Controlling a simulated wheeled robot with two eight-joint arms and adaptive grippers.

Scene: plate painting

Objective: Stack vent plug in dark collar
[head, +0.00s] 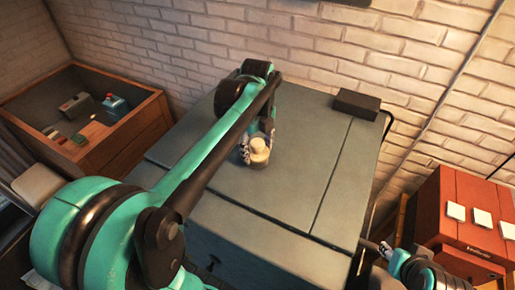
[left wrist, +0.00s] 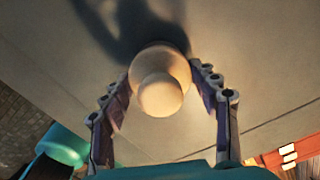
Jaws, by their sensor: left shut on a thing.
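The vent plug (head: 259,151) is a cream, rounded piece with a narrower knob facing the camera. It is over the grey table top, between the fingers of my left gripper (head: 257,146). The left wrist view shows the plug (left wrist: 160,92) between the two fingers of the left gripper (left wrist: 160,82), which is shut on it. A dark shadow lies on the surface behind it. I cannot tell how far the plug is above the table. I cannot make out the dark collar in either view. My right gripper (head: 384,249) is at the lower right, beside the table; its fingers are too small to read.
The grey table (head: 300,130) has clear room around the plug. A dark block (head: 356,104) lies at its back right corner. A wooden crate (head: 140,119) with small items stands at left. A red cabinet (head: 455,240) with white squares stands at right. A brick wall is behind.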

